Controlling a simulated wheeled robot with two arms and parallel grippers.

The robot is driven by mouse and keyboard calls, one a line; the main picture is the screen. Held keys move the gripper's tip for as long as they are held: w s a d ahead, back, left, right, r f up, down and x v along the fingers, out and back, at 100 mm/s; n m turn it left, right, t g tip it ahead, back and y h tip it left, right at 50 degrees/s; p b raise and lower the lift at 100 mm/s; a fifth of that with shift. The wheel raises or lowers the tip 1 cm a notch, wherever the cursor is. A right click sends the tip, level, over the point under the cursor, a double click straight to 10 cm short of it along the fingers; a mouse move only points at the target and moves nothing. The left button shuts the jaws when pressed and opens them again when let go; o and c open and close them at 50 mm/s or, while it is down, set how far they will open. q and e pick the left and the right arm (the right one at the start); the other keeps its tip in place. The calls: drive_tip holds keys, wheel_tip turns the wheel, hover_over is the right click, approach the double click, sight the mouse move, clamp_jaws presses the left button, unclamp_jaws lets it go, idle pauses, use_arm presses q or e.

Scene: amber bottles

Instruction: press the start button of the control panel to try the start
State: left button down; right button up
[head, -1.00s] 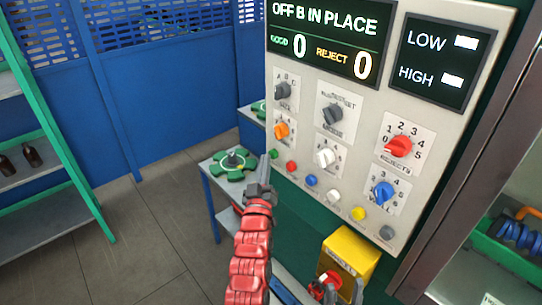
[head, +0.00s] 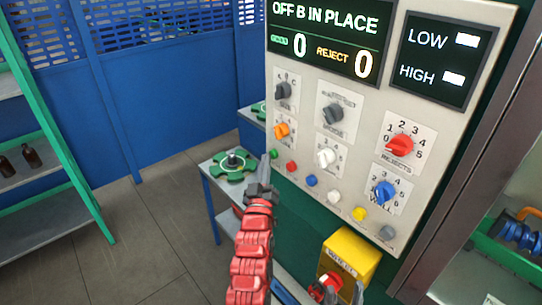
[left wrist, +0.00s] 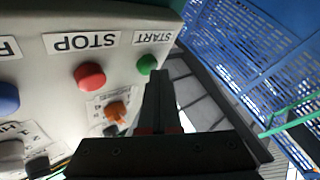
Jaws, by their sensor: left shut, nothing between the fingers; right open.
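The control panel (head: 365,190) is a pale board with a dark display reading "OFF B IN PLACE". Its green start button (head: 273,154) is at the left end of the button row. In the left wrist view the green button (left wrist: 147,64) sits by an upside-down START label, with the red stop button (left wrist: 90,76) to its left. My left gripper (head: 265,162) is shut and empty, its tip close beside the start button; I cannot tell whether they touch. In the left wrist view the fingers (left wrist: 158,78) point toward the button.
A yellow box (head: 352,250) is mounted under the panel. Several knobs and coloured buttons crowd the panel right of the start button. A small table with a green fixture (head: 232,163) stands behind at left. A green-framed shelf (head: 60,150) is farther left.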

use_arm(q)
drive_tip(key=shift+s+a, duration=0.4)
drive_tip(key=shift+a, duration=0.1)
drive_tip(key=shift+f, duration=0.1)
drive_tip(key=shift+s+a+b, duration=0.4)
drive_tip(key=shift+s+a, duration=0.35)
drive_tip(key=shift+a, duration=0.3)
drive_tip(key=shift+s+a+b, duration=0.4)
drive_tip(key=shift+s+a, duration=0.35)
drive_tip(key=shift+a, duration=0.25)
